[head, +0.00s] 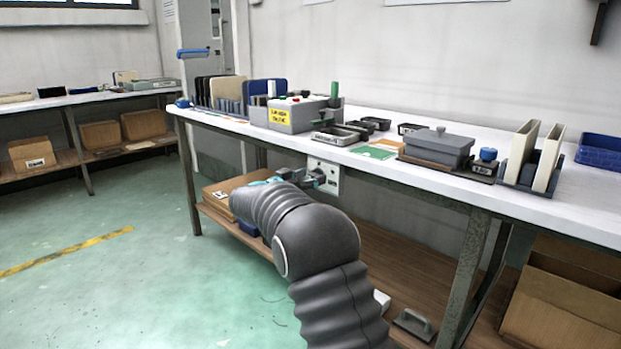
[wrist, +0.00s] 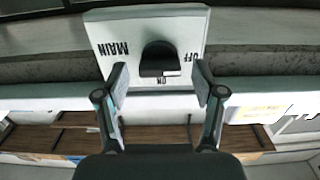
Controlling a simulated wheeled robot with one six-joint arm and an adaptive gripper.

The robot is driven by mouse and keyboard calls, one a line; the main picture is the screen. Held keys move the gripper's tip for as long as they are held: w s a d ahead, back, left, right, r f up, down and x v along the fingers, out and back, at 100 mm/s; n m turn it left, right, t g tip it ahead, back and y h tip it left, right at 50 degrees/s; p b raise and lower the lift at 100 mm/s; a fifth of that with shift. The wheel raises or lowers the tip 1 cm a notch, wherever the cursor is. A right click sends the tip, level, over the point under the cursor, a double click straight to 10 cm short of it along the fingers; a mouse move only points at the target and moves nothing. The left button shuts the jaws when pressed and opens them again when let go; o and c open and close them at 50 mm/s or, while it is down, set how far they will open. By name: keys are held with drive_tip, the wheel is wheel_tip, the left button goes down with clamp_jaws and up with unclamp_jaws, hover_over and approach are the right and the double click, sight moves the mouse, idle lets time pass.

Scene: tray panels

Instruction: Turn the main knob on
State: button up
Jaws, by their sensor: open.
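The white main switch panel (head: 328,165) hangs under the front edge of the long workbench. My gripper (wrist: 160,90) is open, one finger to each side of the knob in the picture. I see no clear contact. In the head view my gripper (head: 318,179) is in front of the panel and hides the knob.
The workbench top (head: 400,174) above holds a grey box with a yellow label (head: 290,113), a lidded grey box (head: 436,147) and racks of panels. A wooden shelf (head: 400,290) runs below with cardboard boxes. A metal leg (head: 463,275) stands at right. Green floor is open at left.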

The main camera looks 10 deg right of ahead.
drive_tip(key=shift+w+d, duration=0.15)
drive_tip(key=c, duration=1.1)
drive_tip(key=shift+c, duration=0.2)
